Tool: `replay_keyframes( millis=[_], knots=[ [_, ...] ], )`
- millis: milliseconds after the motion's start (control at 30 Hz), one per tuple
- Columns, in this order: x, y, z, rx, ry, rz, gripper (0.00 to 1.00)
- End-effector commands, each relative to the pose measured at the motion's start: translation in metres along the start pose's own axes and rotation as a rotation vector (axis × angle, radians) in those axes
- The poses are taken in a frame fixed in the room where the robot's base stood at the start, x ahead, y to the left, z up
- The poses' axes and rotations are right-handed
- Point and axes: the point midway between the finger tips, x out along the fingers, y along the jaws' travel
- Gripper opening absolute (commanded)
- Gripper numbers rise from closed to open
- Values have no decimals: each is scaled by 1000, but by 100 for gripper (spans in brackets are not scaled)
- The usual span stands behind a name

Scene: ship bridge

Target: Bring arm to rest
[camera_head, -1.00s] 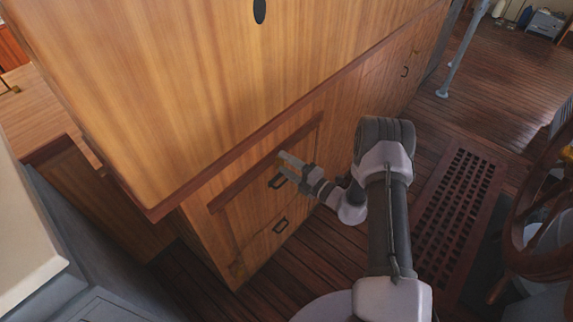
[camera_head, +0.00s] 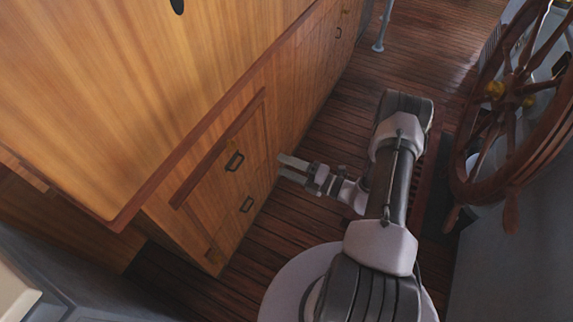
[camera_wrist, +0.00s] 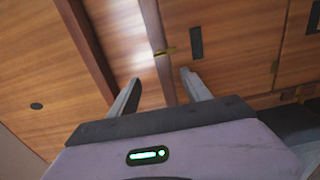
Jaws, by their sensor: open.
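My gripper (camera_head: 281,170) is open and empty, with its two fingers apart. In the head view it points left toward the wooden cabinet (camera_head: 225,190), with a strip of floor visible between the wrist and the cabinet's base. My arm is bent, with its elbow at the right of the gripper. In the wrist view the open fingers (camera_wrist: 160,88) show in front of wooden panels, with nothing between them.
A wooden ship's wheel (camera_head: 515,95) stands close on the right. A grey post (camera_head: 384,25) stands there.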

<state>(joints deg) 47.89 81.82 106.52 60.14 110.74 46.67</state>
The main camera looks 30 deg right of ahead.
Motion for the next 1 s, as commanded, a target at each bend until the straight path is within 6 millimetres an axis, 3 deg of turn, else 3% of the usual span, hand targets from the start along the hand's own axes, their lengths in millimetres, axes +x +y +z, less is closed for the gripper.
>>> replay_keyframes(
  millis=[333, 400, 467, 567, 600, 667, 800, 900, 1000],
  knots=[
    [1, 0, 0, -3, 3, -1, 56],
    [7, 13, -3, -56, 49, -5, 56],
    [20, 41, -13, -180, 154, -15, 56],
    [44, 110, -58, -541, 452, -27, 56],
    [49, 136, -82, -713, 588, -24, 56],
    [48, 168, -118, -974, 783, -9, 56],
    [20, 221, -190, -1603, 1206, 70, 56],
    [-11, 246, -221, -2066, 1475, 153, 56],
    [-39, 265, -235, -2510, 1693, 238, 56]
  ],
)
